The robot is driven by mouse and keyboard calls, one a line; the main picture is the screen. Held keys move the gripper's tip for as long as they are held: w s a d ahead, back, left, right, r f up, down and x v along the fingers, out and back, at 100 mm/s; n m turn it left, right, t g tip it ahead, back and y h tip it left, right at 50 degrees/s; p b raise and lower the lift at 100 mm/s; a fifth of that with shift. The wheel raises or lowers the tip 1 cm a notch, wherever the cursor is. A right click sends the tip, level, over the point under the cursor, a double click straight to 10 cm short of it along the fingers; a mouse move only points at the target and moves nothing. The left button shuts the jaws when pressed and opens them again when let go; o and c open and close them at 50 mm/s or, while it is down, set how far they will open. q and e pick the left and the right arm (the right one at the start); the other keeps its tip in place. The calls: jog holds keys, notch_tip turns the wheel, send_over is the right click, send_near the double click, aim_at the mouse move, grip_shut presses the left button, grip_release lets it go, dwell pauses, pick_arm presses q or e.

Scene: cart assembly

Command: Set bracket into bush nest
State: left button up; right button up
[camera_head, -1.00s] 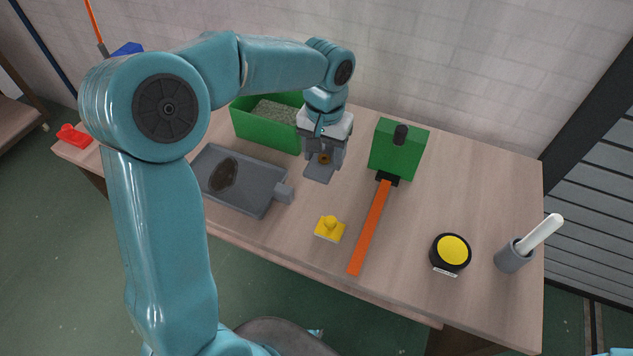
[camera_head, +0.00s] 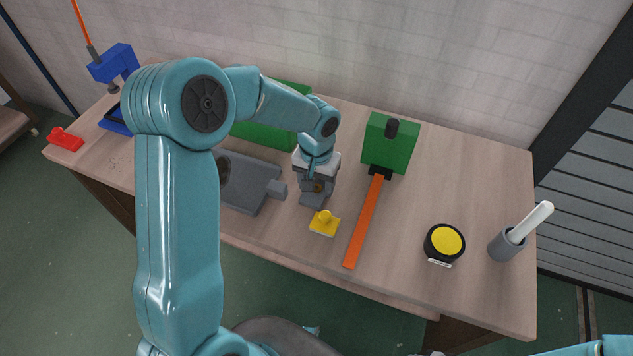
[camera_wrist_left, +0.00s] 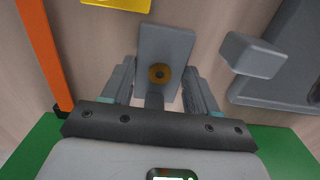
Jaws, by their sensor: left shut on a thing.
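My left gripper (camera_head: 318,181) is shut on a grey bracket (camera_head: 312,199), above the table between the grey tray and the orange bar. In the left wrist view, the bracket (camera_wrist_left: 165,45) is a flat plate between the two fingers of the gripper (camera_wrist_left: 160,78), with a bronze ring in it. A yellow block with a rounded knob (camera_head: 324,224) stands just in front of the bracket. Its edge shows at the top of the wrist view (camera_wrist_left: 118,3). I cannot tell for sure which thing is the bush nest. My right gripper is out of view.
A grey tray (camera_head: 243,200) lies left of the gripper, a green bin (camera_head: 265,138) behind. A green block (camera_head: 388,145) with an orange bar (camera_head: 364,223) stands right. Further right are a yellow-topped black button (camera_head: 444,243) and a grey cup (camera_head: 506,246). A blue press (camera_head: 113,63) and red block (camera_head: 65,140) are left.

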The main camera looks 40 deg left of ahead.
pick_arm(q)
jog(key=shift+f, duration=0.25)
jog(key=o, duration=1.3)
jog(key=shift+w, duration=0.15)
jog(key=shift+r, duration=0.1)
jog(key=shift+r, duration=0.35)
jog(key=shift+o, duration=0.4)
notch_tip(320, 180, up, 11)
jog(key=r, duration=0.2)
jog(key=a+r, duration=0.1)
jog(key=shift+w+r+p, duration=0.1)
jog(key=shift+w+p, duration=0.2)
send_over(316, 184)
notch_tip(316, 184, down, 10)
jog(key=shift+f, duration=0.25)
jog(key=shift+d+f, duration=0.15)
jog(key=shift+f, duration=1.1)
jog(key=shift+d+f, duration=0.15)
jog(key=shift+f, duration=1.1)
